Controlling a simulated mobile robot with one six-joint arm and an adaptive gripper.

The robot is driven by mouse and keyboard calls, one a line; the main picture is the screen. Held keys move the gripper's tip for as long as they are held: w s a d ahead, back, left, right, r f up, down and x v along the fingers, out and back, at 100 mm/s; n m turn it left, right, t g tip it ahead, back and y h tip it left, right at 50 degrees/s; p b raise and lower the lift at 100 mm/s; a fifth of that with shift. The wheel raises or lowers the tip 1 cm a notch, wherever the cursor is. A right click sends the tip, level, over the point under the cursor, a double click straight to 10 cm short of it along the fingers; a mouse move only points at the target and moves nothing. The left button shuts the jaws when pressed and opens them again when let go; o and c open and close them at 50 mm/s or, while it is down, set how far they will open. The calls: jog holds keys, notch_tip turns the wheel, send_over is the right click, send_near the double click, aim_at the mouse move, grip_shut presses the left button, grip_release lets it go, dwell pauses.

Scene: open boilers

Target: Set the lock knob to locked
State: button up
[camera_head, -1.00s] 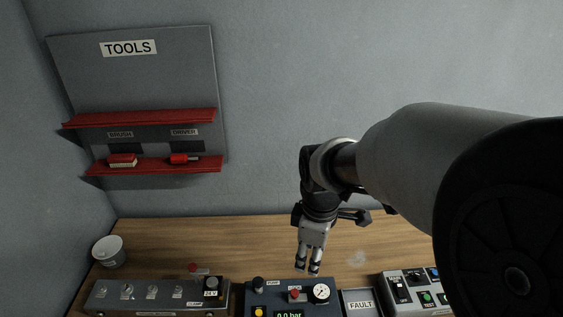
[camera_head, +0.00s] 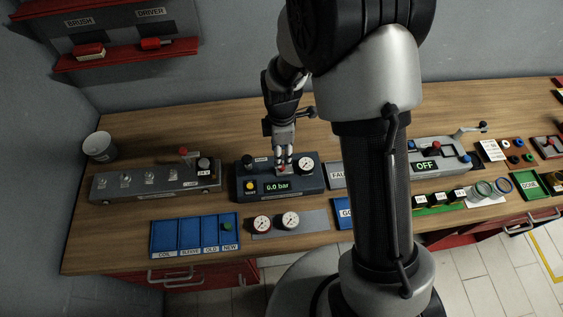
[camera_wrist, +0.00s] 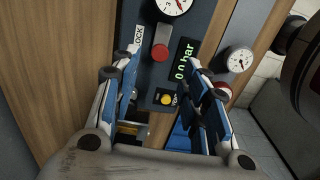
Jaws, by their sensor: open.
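The red lock knob (camera_wrist: 160,52) shows in the wrist view beside a LOCK label (camera_wrist: 138,38), with a grey piece next to it. It sits on the dark boiler panel (camera_head: 250,193), which carries a 0.0 bar display (camera_head: 277,187). My gripper (camera_head: 284,168) points down over the panel in the head view and largely covers the knob. In the wrist view my gripper (camera_wrist: 163,62) is open and empty, its blue-lined fingers on either side of the knob's line of view. I cannot tell whether they touch it.
A pressure gauge (camera_head: 306,166), a yellow button (camera_head: 250,186) and a black knob (camera_head: 247,162) share the panel. A grey switch box (camera_head: 150,182) stands to the left. Two loose gauges and a blue tray (camera_head: 155,238) lie in front. Wood behind is clear.

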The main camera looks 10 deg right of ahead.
aim_at(285, 169)
notch_tip(285, 169, down, 6)
jog(key=shift+f+b, duration=0.1)
jog(key=shift+b, duration=0.2)
grip_shut()
dwell(0.5)
